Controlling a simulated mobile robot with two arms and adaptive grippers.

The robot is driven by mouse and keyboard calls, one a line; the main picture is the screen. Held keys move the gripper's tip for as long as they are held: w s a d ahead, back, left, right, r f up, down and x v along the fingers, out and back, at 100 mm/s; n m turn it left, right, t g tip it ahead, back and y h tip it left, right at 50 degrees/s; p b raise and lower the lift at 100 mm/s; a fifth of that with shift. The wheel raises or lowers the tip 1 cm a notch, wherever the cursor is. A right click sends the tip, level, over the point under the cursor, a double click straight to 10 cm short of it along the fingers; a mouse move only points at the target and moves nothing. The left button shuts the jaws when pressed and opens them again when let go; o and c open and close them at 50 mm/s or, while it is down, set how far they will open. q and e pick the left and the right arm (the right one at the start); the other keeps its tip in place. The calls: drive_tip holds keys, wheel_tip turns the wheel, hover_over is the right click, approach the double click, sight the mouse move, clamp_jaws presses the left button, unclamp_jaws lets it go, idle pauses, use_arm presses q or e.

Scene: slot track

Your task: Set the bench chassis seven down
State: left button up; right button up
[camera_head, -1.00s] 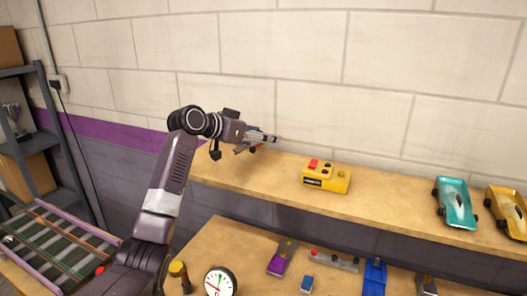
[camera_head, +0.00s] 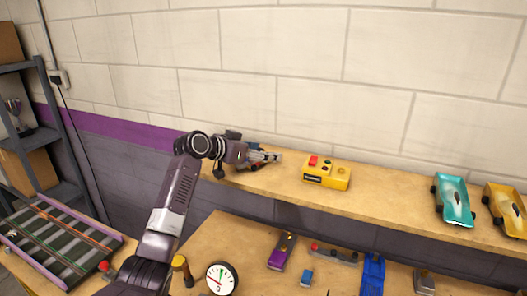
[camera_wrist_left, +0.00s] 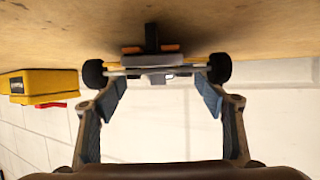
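My left gripper (camera_head: 267,156) is low over the left end of the wooden wall shelf (camera_head: 395,187). In the left wrist view its two fingers (camera_wrist_left: 160,95) stand wide apart. A chassis (camera_wrist_left: 155,60) with two black wheels, a grey middle part and orange bits shows between and just beyond the fingertips, against the shelf surface. I see no number on it, and firm finger contact does not show. In the head view the chassis is mostly hidden by the gripper. My right gripper is not in view.
A teal car (camera_head: 455,201) and a yellow car (camera_head: 507,212) are farther right. The lower bench holds a round dial (camera_head: 221,279), a purple car (camera_head: 281,252) and other parts. Shelf between box and cars is clear.

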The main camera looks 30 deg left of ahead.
use_arm(q)
drive_tip(key=shift+o, duration=1.1)
drive_tip(key=shift+r, duration=0.25)
drive_tip(key=shift+s+a, duration=0.15)
drive_tip(key=shift+s, duration=0.15)
wheel_tip(320, 180, up, 4)
drive_tip(key=b, duration=0.4)
hover_over(237, 167)
drive_tip(key=shift+s+a+r, duration=0.1)
drive_tip(key=shift+s+r, duration=0.1)
drive_tip(key=shift+s, duration=0.1)
